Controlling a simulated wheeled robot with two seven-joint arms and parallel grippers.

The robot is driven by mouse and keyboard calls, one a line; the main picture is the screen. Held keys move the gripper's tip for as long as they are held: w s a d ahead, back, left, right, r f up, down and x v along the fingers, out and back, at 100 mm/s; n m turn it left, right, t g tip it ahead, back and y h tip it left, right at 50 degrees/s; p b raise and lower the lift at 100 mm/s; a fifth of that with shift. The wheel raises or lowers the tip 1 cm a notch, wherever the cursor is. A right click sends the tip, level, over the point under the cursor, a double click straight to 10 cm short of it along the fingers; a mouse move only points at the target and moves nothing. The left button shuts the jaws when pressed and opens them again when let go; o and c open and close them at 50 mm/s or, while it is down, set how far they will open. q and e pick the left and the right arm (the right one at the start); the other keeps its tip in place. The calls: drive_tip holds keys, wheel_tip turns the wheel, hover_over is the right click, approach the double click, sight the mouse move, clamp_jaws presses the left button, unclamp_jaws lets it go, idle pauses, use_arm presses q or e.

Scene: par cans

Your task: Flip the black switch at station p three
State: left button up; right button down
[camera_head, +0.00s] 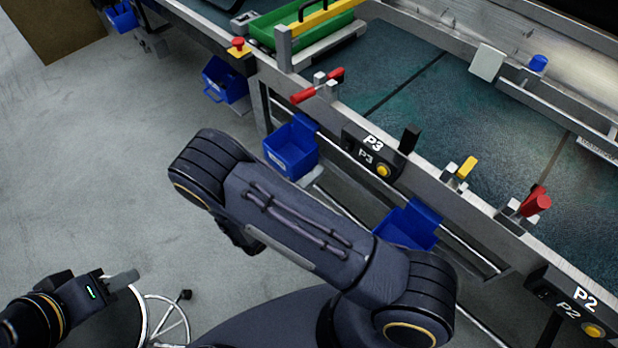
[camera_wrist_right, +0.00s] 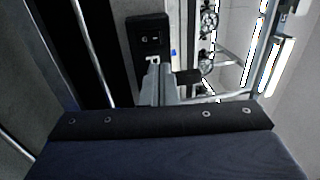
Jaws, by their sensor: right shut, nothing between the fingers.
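In the head view the P3 station panel (camera_head: 366,156) is a black box on the bench's front rail, with P3 labels and a yellow button (camera_head: 383,171). Its left end is dark, and the switch there is too small to read. In the right wrist view a black switch (camera_wrist_right: 150,39) with white marks sits on a black panel (camera_wrist_right: 137,23), above part of a white letter. My right gripper (camera_wrist_right: 160,68) is shut and empty, its tips just below that switch; contact cannot be told. The head view does not show it. My left gripper (camera_head: 124,280) is at the lower left, away from the bench; its jaw gap is unclear.
A black upright block (camera_head: 409,138), a yellow-topped clamp (camera_head: 466,168) and red-handled clamps (camera_head: 318,86) stand along the rail. Blue bins (camera_head: 291,147) hang below. The P2 panel (camera_head: 572,305) is at the lower right. My arm crosses the middle.

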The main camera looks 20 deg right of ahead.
sight(352, 141)
drive_tip(key=x, duration=0.9)
drive_tip(key=shift+w+d, duration=0.1)
drive_tip(key=shift+d, duration=0.1)
drive_tip(key=shift+d+r+p, duration=0.2)
drive_tip(key=shift+r+p, duration=0.25)
drive_tip(key=shift+p, duration=0.6)
drive_tip(key=shift+f+y, duration=0.3)
drive_tip(key=shift+y, duration=0.1)
drive_tip(key=shift+a, duration=0.1)
